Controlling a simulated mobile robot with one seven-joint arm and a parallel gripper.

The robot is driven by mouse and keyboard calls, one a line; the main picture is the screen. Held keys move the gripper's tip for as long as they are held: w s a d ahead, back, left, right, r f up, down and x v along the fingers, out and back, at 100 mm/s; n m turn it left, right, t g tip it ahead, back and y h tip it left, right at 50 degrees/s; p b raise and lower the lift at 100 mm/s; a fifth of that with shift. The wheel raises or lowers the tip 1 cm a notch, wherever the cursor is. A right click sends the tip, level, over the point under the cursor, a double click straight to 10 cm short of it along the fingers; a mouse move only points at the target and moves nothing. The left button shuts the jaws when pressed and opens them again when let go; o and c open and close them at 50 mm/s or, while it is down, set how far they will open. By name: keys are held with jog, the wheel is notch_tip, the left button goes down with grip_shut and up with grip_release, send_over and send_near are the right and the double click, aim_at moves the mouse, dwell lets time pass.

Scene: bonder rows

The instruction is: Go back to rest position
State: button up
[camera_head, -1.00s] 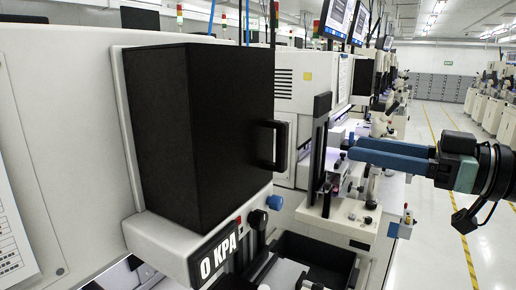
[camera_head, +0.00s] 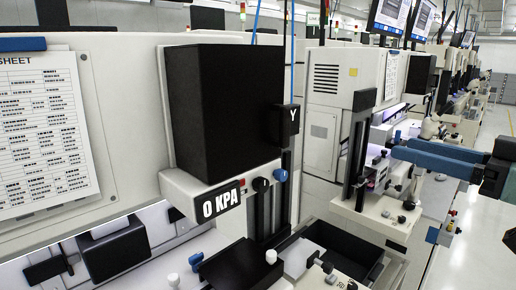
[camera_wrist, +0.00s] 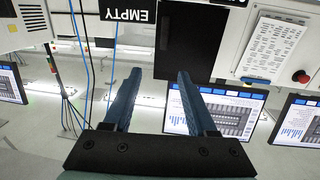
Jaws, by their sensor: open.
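My gripper (camera_head: 400,150) reaches in from the right edge of the head view, its two blue fingers pointing left. In the wrist view my gripper (camera_wrist: 159,77) shows two dark blue fingers spread apart with nothing between them. It is open and empty. In the head view the fingers overlap the picture of a farther bonder machine (camera_head: 325,85); I cannot tell the distance between them. Most of my arm is out of view.
The nearest machine has a black box (camera_head: 222,105), a "0 KPA" display (camera_head: 221,201) and a printed sheet (camera_head: 45,140). Monitors (camera_head: 391,18) hang above the row. The wrist view shows an "EMPTY" sign (camera_wrist: 127,14) and blue cables. Clear floor (camera_head: 485,240) lies at right.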

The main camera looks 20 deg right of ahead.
jog(key=w+a+r+m+t+h, duration=0.2)
jog(key=w+a+r+h, duration=0.15)
jog(key=w+a, duration=1.1)
jog(key=s+a+r+t+h, duration=0.1)
jog(key=s+a+r+t, duration=0.15)
jog(key=a, duration=0.55)
jog(key=s+a+r+t, duration=0.2)
jog(key=s+a+r, duration=0.15)
jog(key=a, duration=0.45)
jog(key=s+a+r+m+t, duration=0.1)
jog(key=s+a+r+t, duration=0.2)
jog(key=s+a+r, duration=0.2)
jog(key=s+a, duration=0.1)
jog(key=s, duration=0.2)
jog(key=shift+s+a+r, duration=0.15)
jog(key=shift+s+a, duration=0.05)
jog(key=shift+s, duration=0.2)
jog(key=shift+t+h, duration=0.25)
jog(key=shift+t, duration=0.1)
